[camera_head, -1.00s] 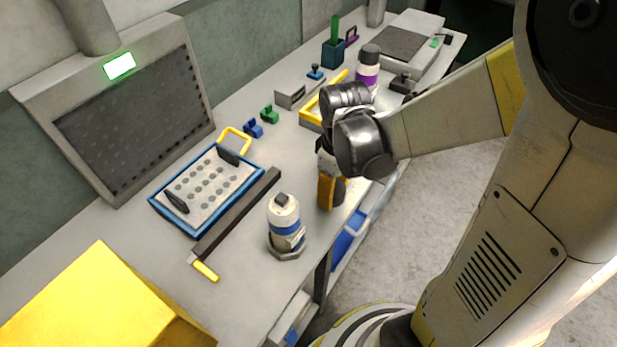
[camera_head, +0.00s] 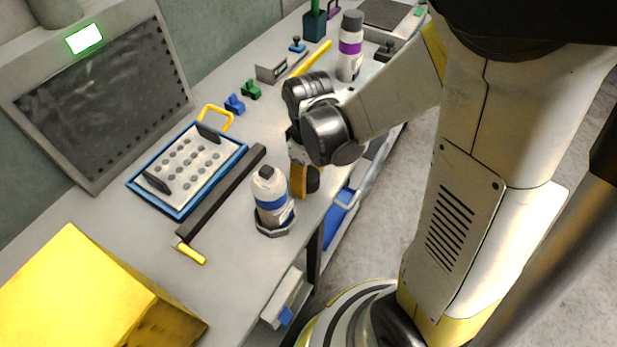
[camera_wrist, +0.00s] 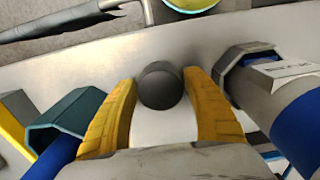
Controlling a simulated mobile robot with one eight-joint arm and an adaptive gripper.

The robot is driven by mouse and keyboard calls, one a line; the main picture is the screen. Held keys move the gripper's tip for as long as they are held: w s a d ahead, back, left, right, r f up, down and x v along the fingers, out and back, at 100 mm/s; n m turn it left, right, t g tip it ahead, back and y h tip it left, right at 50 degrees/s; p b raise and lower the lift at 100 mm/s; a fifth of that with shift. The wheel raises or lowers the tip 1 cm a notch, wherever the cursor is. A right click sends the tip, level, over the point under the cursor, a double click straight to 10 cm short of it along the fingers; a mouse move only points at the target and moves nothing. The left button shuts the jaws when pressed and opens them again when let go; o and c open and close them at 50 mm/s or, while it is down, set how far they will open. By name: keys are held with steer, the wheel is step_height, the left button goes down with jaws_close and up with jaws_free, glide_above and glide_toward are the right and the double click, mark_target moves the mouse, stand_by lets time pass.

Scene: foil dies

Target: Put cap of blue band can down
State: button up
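The can with the blue band (camera_head: 271,201) stands upright in a grey holder near the front edge of the bench. Its top is white with a small grey tip. Its blue band (camera_wrist: 300,125) shows at the right of the wrist view. A dark grey round cap (camera_wrist: 160,86) sits between the orange fingers of my gripper (camera_wrist: 161,88), with very thin gaps or contact at its sides. In the head view, my gripper (camera_head: 305,182) is low over the bench, right of the can, with the dark cap (camera_head: 313,180) beside its finger. I cannot tell whether it grips the cap.
A can with a purple band (camera_head: 349,48) stands farther back. A blue tray (camera_head: 187,209) with a yellow handle and a dark bar (camera_head: 224,192) lie left of the can. A yellow box (camera_head: 75,290) is at front left. The bench's front edge is close to my gripper.

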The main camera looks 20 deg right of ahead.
steer(key=shift+o, duration=0.3)
steer(key=shift+r, duration=0.1)
step_height(320, 180, up, 12)
steer(key=p, duration=0.6)
step_height(320, 180, up, 10)
steer(key=m+t, duration=0.7)
glide_above(309, 175)
steer(key=s, duration=0.5)
steer(key=shift+s, duration=0.1)
steer(key=shift+a, duration=0.1)
